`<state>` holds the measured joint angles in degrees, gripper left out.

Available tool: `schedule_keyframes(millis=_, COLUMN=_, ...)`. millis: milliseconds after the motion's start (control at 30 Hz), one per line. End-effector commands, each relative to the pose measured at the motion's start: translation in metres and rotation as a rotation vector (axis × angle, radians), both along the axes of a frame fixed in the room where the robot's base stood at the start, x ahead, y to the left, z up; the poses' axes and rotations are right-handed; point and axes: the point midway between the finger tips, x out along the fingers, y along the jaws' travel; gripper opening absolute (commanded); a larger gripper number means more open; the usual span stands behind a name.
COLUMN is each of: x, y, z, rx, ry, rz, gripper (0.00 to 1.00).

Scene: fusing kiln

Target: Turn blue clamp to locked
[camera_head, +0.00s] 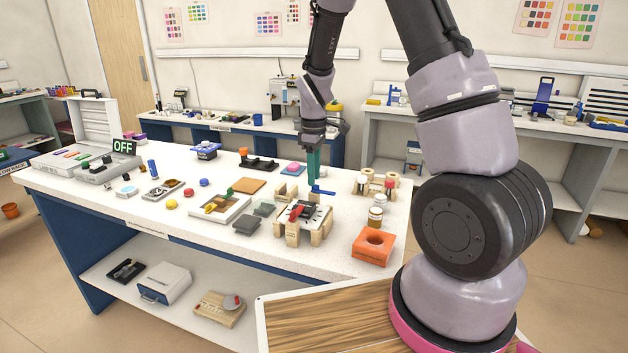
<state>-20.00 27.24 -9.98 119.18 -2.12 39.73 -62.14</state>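A small blue lever-like piece (324,191), which looks like the blue clamp, is on the white worktable (345,235), at the back right of a fixture with wooden posts (292,232). My gripper (313,180) points straight down just above and to the left of the blue piece. Its long teal fingers overlap in this view and show as one block. I cannot tell whether they touch the blue piece or whether a gap lies between them. No lock marking is readable at this size.
A fixture with a red part (295,213) stands in front of the gripper. Jars (376,215), a wooden rack (390,181) and an orange block (373,246) stand to the right. Trays and small parts fill the table's left. A display (124,147) reads OFF.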

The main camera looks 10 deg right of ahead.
Motion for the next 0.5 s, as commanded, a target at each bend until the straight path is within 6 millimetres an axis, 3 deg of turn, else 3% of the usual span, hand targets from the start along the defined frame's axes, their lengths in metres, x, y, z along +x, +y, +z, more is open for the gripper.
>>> schedule_keyframes(millis=200, x=0.0, y=0.0, z=-0.019, rx=-0.001, ry=0.001, rz=0.0, gripper=0.39)
schedule_keyframes(millis=500, x=0.0, y=0.0, z=-0.021, rx=0.0, ry=-0.001, rz=0.0, gripper=0.39)
